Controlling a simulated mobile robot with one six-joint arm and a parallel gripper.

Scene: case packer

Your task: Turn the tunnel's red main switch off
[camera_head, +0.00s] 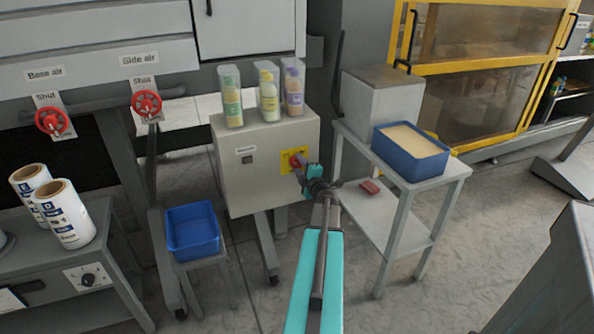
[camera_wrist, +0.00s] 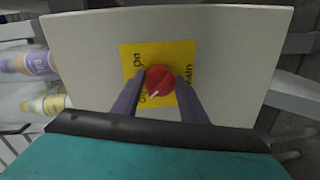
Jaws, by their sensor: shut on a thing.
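The red main switch (camera_wrist: 160,79) is a round knob on a yellow plate (camera_wrist: 183,57). The plate is on the front of a beige cabinet (camera_head: 252,185). A pale mark on the knob points down and left in the wrist view. My gripper (camera_wrist: 160,90) has its two fingers on either side of the knob and is shut on it. In the head view my gripper (camera_head: 304,174) reaches the switch (camera_head: 294,161) from the lower right and covers part of it. The plate's lettering is partly hidden by the fingers and knob.
Several bottles in clear holders (camera_head: 267,95) stand on the cabinet. A blue bin (camera_head: 192,251) stands at its lower left. A grey trolley (camera_head: 410,200) with a blue tray (camera_head: 432,173) stands close at the right. Two red valve wheels (camera_head: 146,103) are at the upper left.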

